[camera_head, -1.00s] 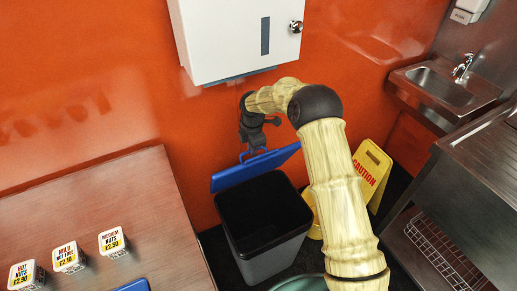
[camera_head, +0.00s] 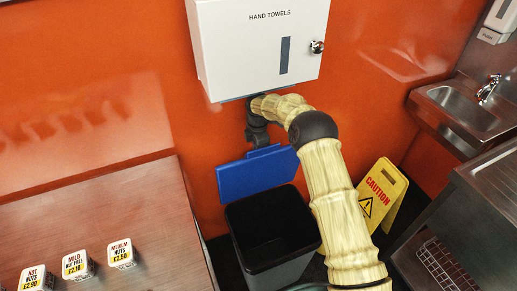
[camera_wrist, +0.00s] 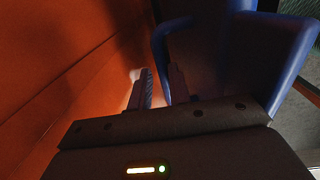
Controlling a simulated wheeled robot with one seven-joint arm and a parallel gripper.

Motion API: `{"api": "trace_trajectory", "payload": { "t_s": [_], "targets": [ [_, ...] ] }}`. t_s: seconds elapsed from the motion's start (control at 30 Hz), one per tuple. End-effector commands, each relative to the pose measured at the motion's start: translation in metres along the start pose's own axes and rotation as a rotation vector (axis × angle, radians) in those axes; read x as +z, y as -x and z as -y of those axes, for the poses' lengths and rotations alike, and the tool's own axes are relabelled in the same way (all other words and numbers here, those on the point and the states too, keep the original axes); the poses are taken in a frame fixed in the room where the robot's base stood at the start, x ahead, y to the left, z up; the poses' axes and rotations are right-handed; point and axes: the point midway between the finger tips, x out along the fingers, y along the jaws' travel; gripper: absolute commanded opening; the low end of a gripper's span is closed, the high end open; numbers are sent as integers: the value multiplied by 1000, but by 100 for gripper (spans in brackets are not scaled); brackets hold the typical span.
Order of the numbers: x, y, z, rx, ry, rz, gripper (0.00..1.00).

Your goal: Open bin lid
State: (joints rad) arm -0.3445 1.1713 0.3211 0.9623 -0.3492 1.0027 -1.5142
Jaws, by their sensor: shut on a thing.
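The bin (camera_head: 288,264) is dark with a black inside and stands by the orange wall, its mouth uncovered. Its blue lid (camera_head: 257,174) stands steeply raised behind the mouth, broad face toward me. My gripper (camera_head: 259,145) is at the lid's top edge; its fingertips are hidden there in the head view. In the wrist view, my gripper's fingers (camera_wrist: 160,87) are close together by the blue handle loop of the lid (camera_wrist: 222,32), shut on it. The exact contact is dark and hard to see.
A white hand towel dispenser (camera_head: 262,45) hangs just above my gripper. A yellow caution sign (camera_head: 382,192) stands right of the bin. A wooden counter (camera_head: 110,215) with small price signs is at left, a steel sink (camera_head: 462,108) at right.

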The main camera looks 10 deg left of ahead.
Motion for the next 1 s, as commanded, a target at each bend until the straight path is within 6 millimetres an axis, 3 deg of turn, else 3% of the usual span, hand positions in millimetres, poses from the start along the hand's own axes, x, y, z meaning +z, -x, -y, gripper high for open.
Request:
{"api": "trace_trajectory", "payload": {
  "t_s": [0.23,0.27,0.3,0.33,0.73,1.0],
  "targets": [
    [-2,-6,-3,15,0,-6,0],
    [-2,-6,-3,15,0,-6,23],
    [-2,-6,-3,14,0,-6,31],
    [-2,-5,-3,13,0,-6,33],
    [1,-2,1,13,-3,-4,33],
    [1,0,18,11,-2,-3,33]
  ]
}}
